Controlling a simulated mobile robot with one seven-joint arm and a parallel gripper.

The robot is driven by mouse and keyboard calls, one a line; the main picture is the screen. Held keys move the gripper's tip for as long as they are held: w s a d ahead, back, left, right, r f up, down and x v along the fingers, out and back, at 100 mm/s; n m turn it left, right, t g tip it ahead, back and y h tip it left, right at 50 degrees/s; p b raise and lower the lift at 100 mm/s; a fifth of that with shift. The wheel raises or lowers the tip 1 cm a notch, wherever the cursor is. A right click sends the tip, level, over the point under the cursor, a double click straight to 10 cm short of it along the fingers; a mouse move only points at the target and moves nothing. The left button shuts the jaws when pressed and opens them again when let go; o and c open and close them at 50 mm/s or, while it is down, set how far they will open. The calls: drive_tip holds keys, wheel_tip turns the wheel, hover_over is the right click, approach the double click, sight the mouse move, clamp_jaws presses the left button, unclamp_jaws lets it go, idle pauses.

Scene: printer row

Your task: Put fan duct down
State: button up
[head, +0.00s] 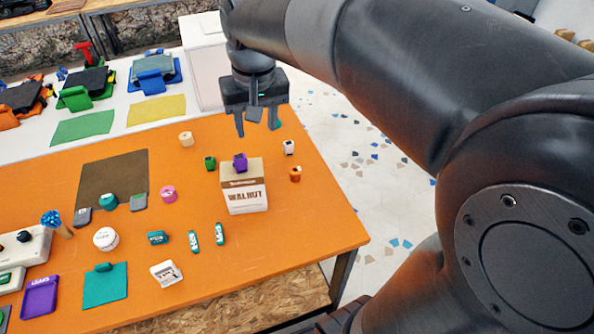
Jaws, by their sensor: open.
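A small purple part (239,162) with a dark opening, which looks like the fan duct, sits on top of the white and brown walnut box (245,199). The box stands on the orange table (310,230) near its right end. My gripper (257,125) is open, its fingers pointing down, with nothing seen between them. It shows above the purple part and slightly to its right in the picture, apart from it.
Small green (210,163), white-and-black (289,148) and orange (295,174) parts stand around the box. A cream roll (186,139) and pink roll (168,195) are to the left. A brown mat (113,180) lies further left. Front right of the table is clear.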

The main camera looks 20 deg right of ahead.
drive_tip(key=s+d+f+t, duration=0.1)
drive_tip(key=s+d, duration=0.1)
drive_tip(key=s, duration=0.5)
drive_tip(key=s+d+f+t, duration=0.2)
drive_tip(key=s, duration=0.5)
drive_tip(key=shift+s+t, duration=0.3)
drive_tip(key=shift+s, duration=0.05)
